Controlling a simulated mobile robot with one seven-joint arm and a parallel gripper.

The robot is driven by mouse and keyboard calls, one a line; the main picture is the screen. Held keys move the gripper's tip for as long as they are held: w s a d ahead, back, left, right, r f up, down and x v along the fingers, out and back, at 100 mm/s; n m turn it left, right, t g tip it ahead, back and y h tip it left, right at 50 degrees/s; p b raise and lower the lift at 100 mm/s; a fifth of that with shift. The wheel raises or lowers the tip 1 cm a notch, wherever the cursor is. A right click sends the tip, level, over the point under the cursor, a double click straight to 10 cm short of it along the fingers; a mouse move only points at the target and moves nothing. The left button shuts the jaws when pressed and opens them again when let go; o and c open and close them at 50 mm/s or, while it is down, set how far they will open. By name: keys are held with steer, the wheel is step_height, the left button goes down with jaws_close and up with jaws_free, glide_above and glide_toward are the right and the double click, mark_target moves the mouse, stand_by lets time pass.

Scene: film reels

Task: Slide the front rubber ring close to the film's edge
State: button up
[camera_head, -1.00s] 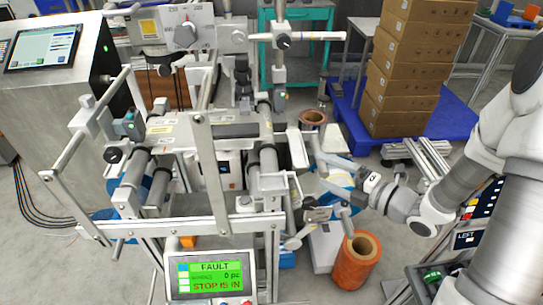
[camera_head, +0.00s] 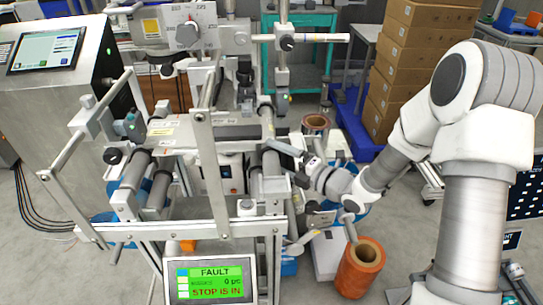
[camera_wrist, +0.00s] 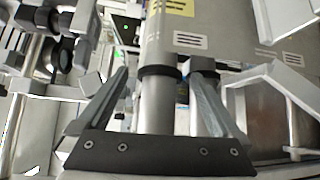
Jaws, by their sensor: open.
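My gripper (camera_head: 284,160) is at the rollers on the right side of the machine. In the wrist view my gripper (camera_wrist: 159,78) is open, with one finger on each side of a grey roller (camera_wrist: 158,108). A black rubber ring (camera_wrist: 160,71) sits around this roller, between the fingertips in the picture; I cannot tell whether they touch it. Another dark ring (camera_wrist: 197,64) is on a second shaft, behind the right finger. The film's edge cannot be made out clearly. In the head view the ring is too small or hidden to tell.
The machine's metal frame (camera_head: 203,160) stands left of my arm. A display (camera_head: 210,280) reads "FAULT" and "STOP IS IN". An orange film reel (camera_head: 360,270) stands below my wrist. Cardboard boxes (camera_head: 425,45) are stacked behind. Labelled metal (camera_wrist: 215,25) is close beyond the fingers.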

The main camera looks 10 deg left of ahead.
steer(key=shift+x, duration=1.25)
jaws_close()
